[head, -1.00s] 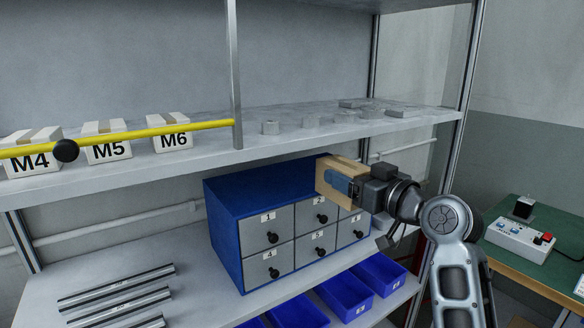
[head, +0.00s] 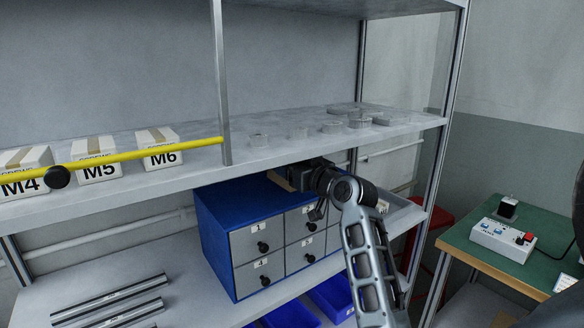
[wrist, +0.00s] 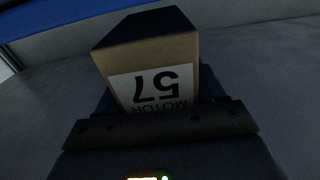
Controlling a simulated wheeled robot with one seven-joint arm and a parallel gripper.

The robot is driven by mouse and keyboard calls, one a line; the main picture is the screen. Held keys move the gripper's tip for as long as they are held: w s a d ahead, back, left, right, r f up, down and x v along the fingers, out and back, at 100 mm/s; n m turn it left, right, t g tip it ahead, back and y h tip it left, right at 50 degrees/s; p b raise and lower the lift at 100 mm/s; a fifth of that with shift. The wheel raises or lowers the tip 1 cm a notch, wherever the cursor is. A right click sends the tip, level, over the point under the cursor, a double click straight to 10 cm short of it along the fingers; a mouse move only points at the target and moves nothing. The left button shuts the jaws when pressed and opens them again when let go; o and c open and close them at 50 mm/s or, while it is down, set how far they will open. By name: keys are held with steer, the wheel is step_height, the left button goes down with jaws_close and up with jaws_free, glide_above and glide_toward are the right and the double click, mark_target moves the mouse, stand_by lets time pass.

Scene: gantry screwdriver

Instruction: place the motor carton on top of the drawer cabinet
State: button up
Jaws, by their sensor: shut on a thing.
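The motor carton (wrist: 155,85) is tan with a white label reading "MOTOR 57", upside down in the wrist view. My gripper (head: 292,178) is shut on it. In the head view only a tan sliver of the carton (head: 279,181) shows, with the rest hidden by my gripper and the shelf edge. The drawer cabinet (head: 219,225) is blue with grey numbered drawers and stands on the lower shelf. The carton is at the cabinet's top, towards its right and back. I cannot tell whether it touches the top. My arm hides the cabinet's right-hand drawers.
The middle shelf (head: 200,165) hangs close above the cabinet and my gripper. A yellow bar (head: 140,156) crosses in front of several screw boxes at left. Blue bins (head: 330,297) sit in front of the cabinet. A green table (head: 520,262) stands at right.

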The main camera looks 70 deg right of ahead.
steer(key=shift+f, duration=0.6)
steer(key=shift+f, duration=0.15)
steer(key=o, duration=1.6)
steer(key=shift+f, duration=0.1)
steer(key=shift+o, duration=0.2)
steer(key=b+v, duration=0.2)
steer(key=v, duration=1)
steer(key=shift+a, duration=0.1)
